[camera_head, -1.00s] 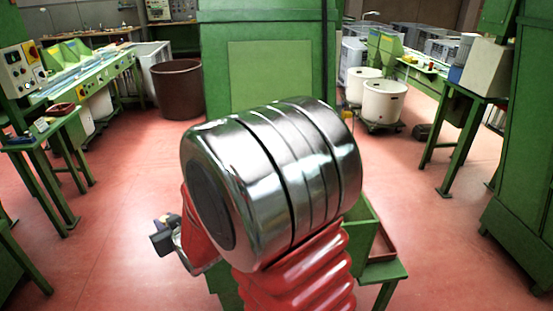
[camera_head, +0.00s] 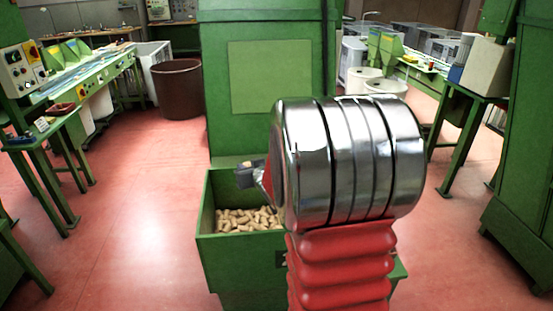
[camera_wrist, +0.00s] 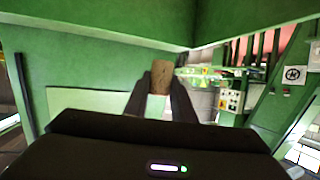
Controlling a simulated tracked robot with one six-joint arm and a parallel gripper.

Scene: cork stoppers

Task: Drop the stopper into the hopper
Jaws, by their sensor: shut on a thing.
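A tan cork stopper (camera_wrist: 161,74) is held between the two dark fingers of my gripper (camera_wrist: 160,84) in the wrist view. In the head view my gripper (camera_head: 246,174) shows as a small dark shape beside my chrome joint; the stopper cannot be made out there. The hopper (camera_head: 235,268) is a green open-topped box with many loose corks (camera_head: 240,220) in it. My gripper appears above the back part of the hopper, near the green machine. My arm hides the hopper's right side.
A tall green machine cabinet (camera_head: 270,75) stands right behind the hopper. A brown bin (camera_head: 178,90) and green workbench (camera_head: 85,78) stand at the left. White tubs (camera_head: 384,88) and another green cabinet (camera_head: 525,190) stand at the right. Red floor is clear at left.

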